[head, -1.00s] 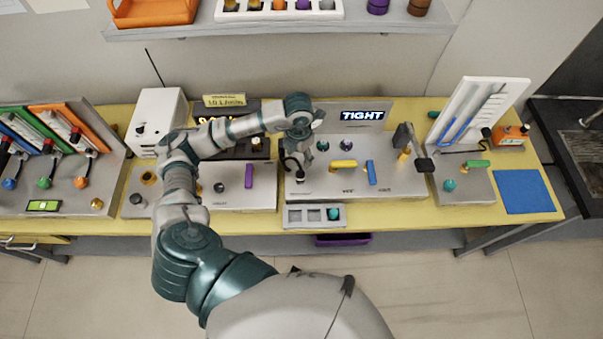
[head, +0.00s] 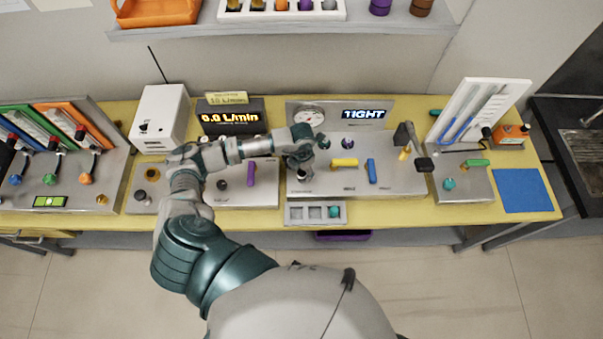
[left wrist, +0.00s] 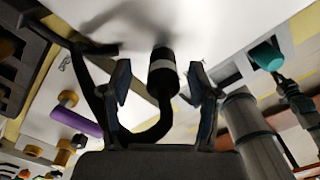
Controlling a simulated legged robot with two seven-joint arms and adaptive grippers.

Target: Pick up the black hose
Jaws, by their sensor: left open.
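The black hose (left wrist: 163,72) shows in the left wrist view as a dark end piece with a pale band, and a black curve runs down from it. My left gripper (left wrist: 159,68) is open, with one finger on each side of the hose end and visible gaps between. In the head view my left gripper (head: 299,165) is over the left part of the middle metal panel (head: 400,182). There the arm and hand hide most of the hose. My right gripper is not in view.
A gauge (head: 308,116) and a display reading TIGHT (head: 364,114) stand behind. A flow display (head: 229,118) reads 0.0 L/min. A purple handle (head: 251,173), yellow handle (head: 344,162) and blue handle (head: 371,171) stick up nearby. A small tray (head: 297,212) is in front.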

